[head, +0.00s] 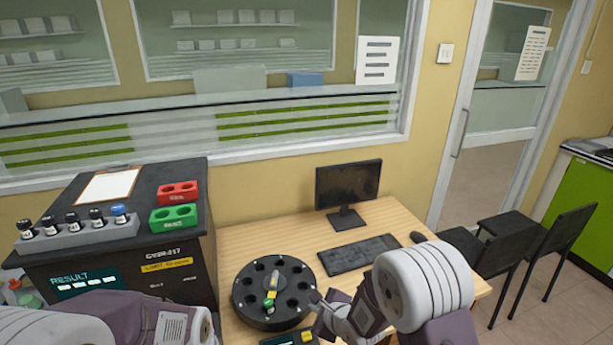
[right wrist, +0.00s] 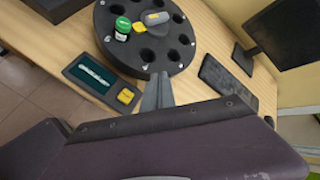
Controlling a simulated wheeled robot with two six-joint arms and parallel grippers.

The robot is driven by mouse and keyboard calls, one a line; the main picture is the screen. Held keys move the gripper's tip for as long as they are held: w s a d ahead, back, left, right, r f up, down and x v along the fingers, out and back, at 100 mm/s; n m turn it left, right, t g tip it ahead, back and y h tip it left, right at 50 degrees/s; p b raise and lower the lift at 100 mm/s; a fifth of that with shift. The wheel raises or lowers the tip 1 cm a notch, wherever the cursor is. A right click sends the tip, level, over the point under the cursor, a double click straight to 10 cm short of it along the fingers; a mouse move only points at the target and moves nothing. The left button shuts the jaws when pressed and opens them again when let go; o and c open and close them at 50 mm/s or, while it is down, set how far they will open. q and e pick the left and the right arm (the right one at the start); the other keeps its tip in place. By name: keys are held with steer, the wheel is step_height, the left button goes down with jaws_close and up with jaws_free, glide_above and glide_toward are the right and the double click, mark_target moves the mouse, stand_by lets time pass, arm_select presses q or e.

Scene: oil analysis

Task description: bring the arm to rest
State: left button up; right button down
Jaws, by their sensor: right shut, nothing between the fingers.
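My right gripper (head: 317,298) is beside the right edge of a black round carousel (head: 240,296) on the wooden desk. It is shut and holds nothing; its closed fingertips also show in the right wrist view (right wrist: 158,90), close to the carousel's rim. My right arm comes in from the lower right. My left arm shows only as links at the lower left, and its gripper is out of view. A green-capped vial (head: 269,302) and a grey and yellow piece (head: 273,279) are on the carousel.
A monitor (head: 348,184), keyboard (head: 358,255) and mouse (head: 418,237) are on the desk (head: 262,236). A dark analyser (head: 143,262) at left bears several vials in a grey rack (head: 80,234), red (head: 178,192) and green (head: 173,218) blocks and a clipboard (head: 109,185). Chairs (head: 548,238) stand right.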

steer(key=s+d+r+n+h, duration=0.25)
steer(key=d+r, duration=0.55)
steer(key=d, duration=0.4)
steer(key=s+d+f+n+g, duration=0.1)
steer(key=s+f+n+g, duration=0.1)
steer(key=s+n, duration=0.7)
steer(key=s+d+f+n+g+h, duration=0.1)
steer(key=s+d+f+n+g, duration=0.1)
steer(key=s+n+g, duration=0.3)
steer(key=s+f+n, duration=0.1)
steer(key=s+n, duration=0.3)
steer(key=n, duration=0.1)
steer(key=shift+s+d+f+g, duration=0.15)
steer(key=shift+s+g, duration=0.15)
steer(key=shift+s, duration=0.05)
steer(key=shift+h, duration=0.25)
stand_by(0.5)
